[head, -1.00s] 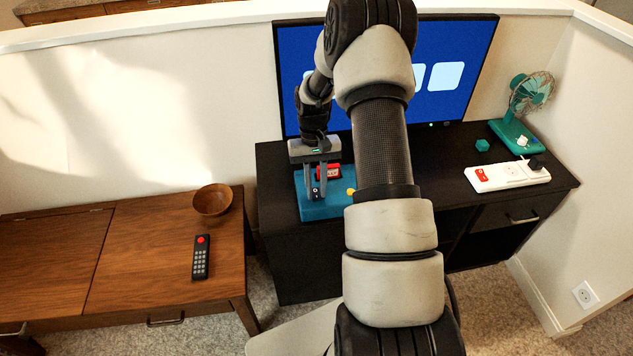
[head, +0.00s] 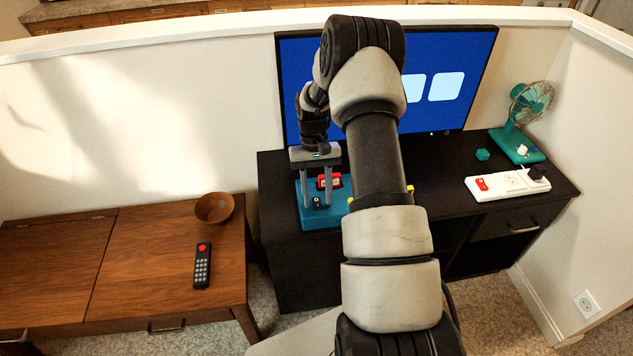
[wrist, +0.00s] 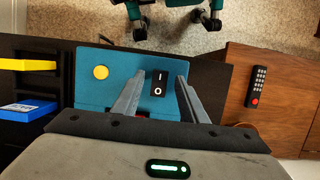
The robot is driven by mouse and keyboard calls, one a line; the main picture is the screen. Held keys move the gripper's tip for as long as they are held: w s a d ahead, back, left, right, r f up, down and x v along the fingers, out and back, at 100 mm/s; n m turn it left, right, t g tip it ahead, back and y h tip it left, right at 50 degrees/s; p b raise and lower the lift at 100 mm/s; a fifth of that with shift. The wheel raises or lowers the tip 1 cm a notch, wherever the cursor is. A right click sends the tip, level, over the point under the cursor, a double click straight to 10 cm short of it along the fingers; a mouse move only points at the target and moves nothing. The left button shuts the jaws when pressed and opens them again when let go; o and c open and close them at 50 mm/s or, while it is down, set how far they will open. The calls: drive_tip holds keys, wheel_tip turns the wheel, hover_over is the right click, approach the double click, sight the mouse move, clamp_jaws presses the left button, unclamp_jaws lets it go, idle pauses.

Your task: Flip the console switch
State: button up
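The console (head: 313,220) is a flat teal box on the black cabinet, left of my arm in the head view. It also shows in the wrist view (wrist: 117,65). Its switch (wrist: 158,84) is a small black rocker marked with a line and a circle; in the head view the switch (head: 319,203) sits near the front of the console. My gripper (head: 319,204) is open and empty, with one finger on each side of the switch. In the wrist view my gripper's fingers (wrist: 161,62) stand apart from the switch. I cannot tell how high the fingertips are above the console.
A red cartridge-like block (head: 329,181) stands behind the switch. A yellow round button (wrist: 101,72) is on the console. A white power strip (head: 508,184) and teal fan (head: 517,145) are at right. A remote (head: 202,265) and wooden bowl (head: 214,208) are on the brown table.

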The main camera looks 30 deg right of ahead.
drive_tip(key=p+v, duration=0.3)
drive_tip(key=v, duration=1.4)
drive_tip(key=shift+w+a+r, duration=0.1)
drive_tip(key=shift+r, duration=0.1)
